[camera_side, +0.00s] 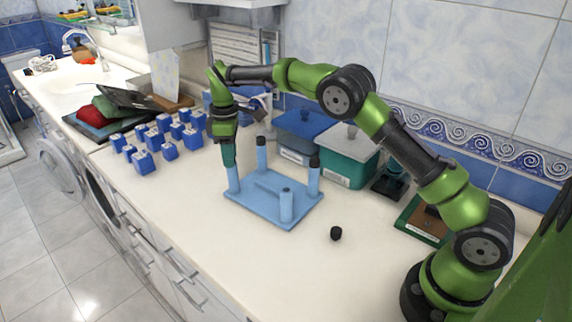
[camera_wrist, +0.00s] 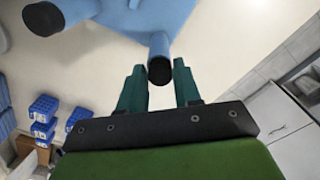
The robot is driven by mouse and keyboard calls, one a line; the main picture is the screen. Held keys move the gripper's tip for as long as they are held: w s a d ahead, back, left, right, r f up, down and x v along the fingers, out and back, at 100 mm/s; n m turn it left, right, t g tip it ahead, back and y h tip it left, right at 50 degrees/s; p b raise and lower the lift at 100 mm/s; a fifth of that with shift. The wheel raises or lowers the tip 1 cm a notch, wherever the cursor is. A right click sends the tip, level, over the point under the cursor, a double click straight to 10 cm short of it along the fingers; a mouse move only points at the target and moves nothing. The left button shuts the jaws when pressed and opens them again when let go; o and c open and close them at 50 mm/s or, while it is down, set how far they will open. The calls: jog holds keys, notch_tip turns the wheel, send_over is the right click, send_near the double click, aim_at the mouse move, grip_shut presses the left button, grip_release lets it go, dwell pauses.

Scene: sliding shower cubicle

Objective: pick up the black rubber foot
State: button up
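A loose black rubber foot (camera_side: 336,233) lies on the white counter, in front of and to the right of the light blue frame (camera_side: 262,212). The frame lies with its legs up. Black feet cap the back leg (camera_side: 262,141) and the right leg (camera_side: 314,161). My gripper (camera_side: 230,160) points down over the left leg (camera_side: 233,181), well away from the loose foot. In the wrist view a black leg end (camera_wrist: 160,71) shows between my two dark green fingertips (camera_wrist: 160,68). A gap separates the fingers; whether they press on it is unclear.
Several blue blocks (camera_side: 141,160) stand to the left. A blue-lidded bin (camera_side: 299,135) and a green bin (camera_side: 346,158) stand behind the frame. A green and brown board (camera_side: 423,222) lies at the right. The counter front around the loose foot is clear.

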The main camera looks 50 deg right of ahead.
grip_shut()
jog(key=shift+r, duration=0.15)
